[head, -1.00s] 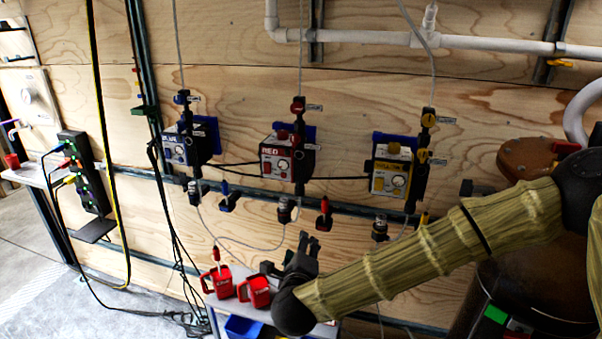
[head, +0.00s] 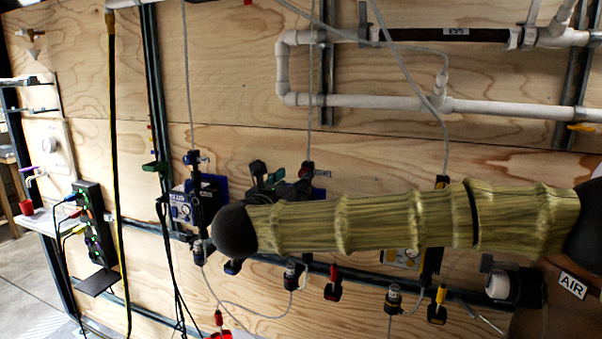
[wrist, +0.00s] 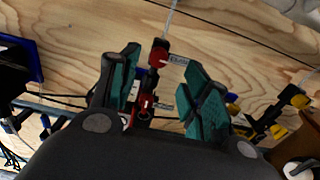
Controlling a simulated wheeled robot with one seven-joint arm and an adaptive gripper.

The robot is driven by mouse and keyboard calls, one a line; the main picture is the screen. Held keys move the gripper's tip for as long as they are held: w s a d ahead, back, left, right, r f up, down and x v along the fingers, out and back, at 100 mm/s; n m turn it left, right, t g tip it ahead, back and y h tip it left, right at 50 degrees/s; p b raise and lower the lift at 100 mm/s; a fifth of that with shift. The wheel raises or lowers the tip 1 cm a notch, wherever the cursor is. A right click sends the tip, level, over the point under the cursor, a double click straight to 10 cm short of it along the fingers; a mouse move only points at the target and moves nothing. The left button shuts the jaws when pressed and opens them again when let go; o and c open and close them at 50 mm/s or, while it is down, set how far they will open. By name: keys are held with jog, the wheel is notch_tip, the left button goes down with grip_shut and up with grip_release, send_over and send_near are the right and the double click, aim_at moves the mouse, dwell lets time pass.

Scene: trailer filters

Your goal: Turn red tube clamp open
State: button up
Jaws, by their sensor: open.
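The red unit's black fitting with a red knob (wrist: 158,55), which looks like the red clamp, hangs on a clear tube in the wrist view. It lies between and beyond my gripper's fingers. A small label sticks out to the knob's right. More red parts (wrist: 146,104) show lower, between the fingers and partly hidden. My gripper (wrist: 160,72) is open, with green-padded fingers and nothing held. In the head view my gripper (head: 268,176) is in front of the red unit, just left of its red knob (head: 307,168). My arm hides most of that unit.
The blue unit (head: 180,208) is left of my gripper; the yellow unit (head: 402,258) is partly behind my arm. Red-handled (head: 333,274) and yellow-handled (head: 440,294) clips hang below on the rail. White pipes (head: 470,105) run along the plywood wall above.

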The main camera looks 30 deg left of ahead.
aim_at(303, 173)
jog(key=shift+p+x, duration=0.65)
jog(key=shift+x, duration=2.45)
jog(key=c, duration=1)
